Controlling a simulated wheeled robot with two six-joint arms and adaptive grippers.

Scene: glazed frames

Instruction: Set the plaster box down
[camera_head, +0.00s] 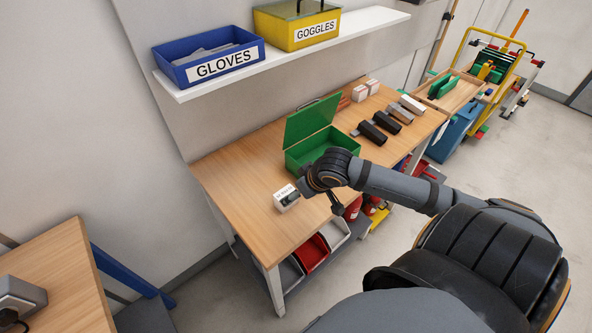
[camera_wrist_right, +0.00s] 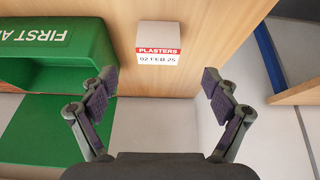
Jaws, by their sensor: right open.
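The plaster box (camera_head: 287,201) is a small white box standing on the wooden table near its front edge, left of the green first aid box. In the right wrist view the plaster box (camera_wrist_right: 158,38) shows a red "PLASTERS" label with a date. My right gripper (camera_wrist_right: 158,82) is open and empty, its fingers spread to either side of the plaster box, which sits beyond the tips. In the head view my right gripper (camera_head: 312,190) is beside the plaster box, its fingers partly hidden. My left gripper is not in view.
The green first aid box (camera_head: 300,158) stands open with its lid up, close to my right gripper. Dark tools (camera_head: 372,132) and white boxes lie farther right. A shelf (camera_head: 285,55) with glove and goggle bins hangs above. The table's left part is clear.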

